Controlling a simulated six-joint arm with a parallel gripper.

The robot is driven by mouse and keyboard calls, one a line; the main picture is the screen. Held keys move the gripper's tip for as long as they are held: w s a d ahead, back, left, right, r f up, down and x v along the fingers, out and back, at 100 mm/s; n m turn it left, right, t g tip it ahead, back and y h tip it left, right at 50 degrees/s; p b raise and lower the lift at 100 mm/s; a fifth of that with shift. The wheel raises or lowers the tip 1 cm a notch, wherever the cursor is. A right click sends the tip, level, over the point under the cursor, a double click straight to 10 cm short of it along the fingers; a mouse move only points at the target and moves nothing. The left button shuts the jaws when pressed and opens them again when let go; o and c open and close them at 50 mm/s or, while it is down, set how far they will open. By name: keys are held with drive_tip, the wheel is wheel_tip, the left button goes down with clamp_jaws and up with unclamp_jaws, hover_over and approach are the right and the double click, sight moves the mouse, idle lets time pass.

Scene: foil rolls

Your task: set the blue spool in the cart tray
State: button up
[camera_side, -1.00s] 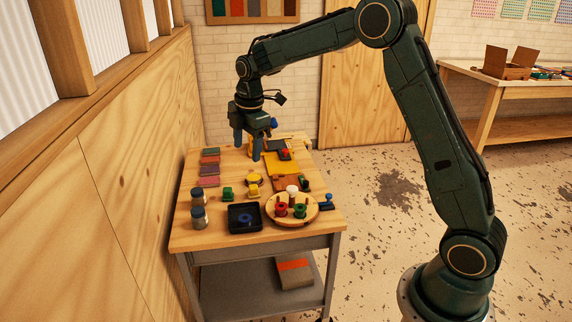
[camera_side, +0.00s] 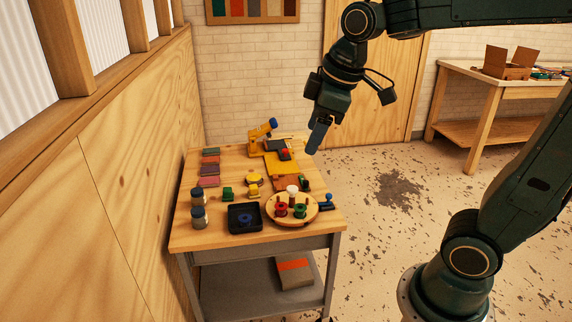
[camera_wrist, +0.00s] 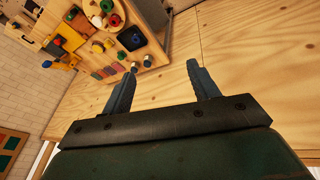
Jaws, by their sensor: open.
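The blue spool (camera_side: 245,218) sits inside the square black tray (camera_side: 232,229) near the front of the wooden cart top. In the wrist view the blue spool (camera_wrist: 136,38) shows in the dark tray (camera_wrist: 122,44), with no finger touching it. My gripper (camera_side: 314,146) is up beyond the cart's right side, tilted and well away from the tray. In the wrist view my gripper (camera_wrist: 162,67) has its two fingers wide apart with nothing between them.
A round wooden plate (camera_side: 275,219) with red, green and white spools stands right of the tray. Two dark-capped jars (camera_side: 198,217) stand left. A yellow device with a blue end (camera_side: 261,131) stands at the back. A wooden wall (camera_side: 120,190) borders the cart's left.

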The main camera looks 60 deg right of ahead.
drive_tip(key=s+f+m, duration=0.1)
drive_tip(key=s+m, duration=0.1)
drive_tip(key=s, duration=0.4)
drive_tip(key=s+a+f+m+t, duration=0.1)
drive_tip(key=s+f+m, duration=0.1)
drive_tip(key=s, duration=0.4)
drive_tip(key=shift+s+a+m, duration=0.2)
drive_tip(key=shift+s+m, duration=0.05)
drive_tip(key=shift+m, duration=0.55)
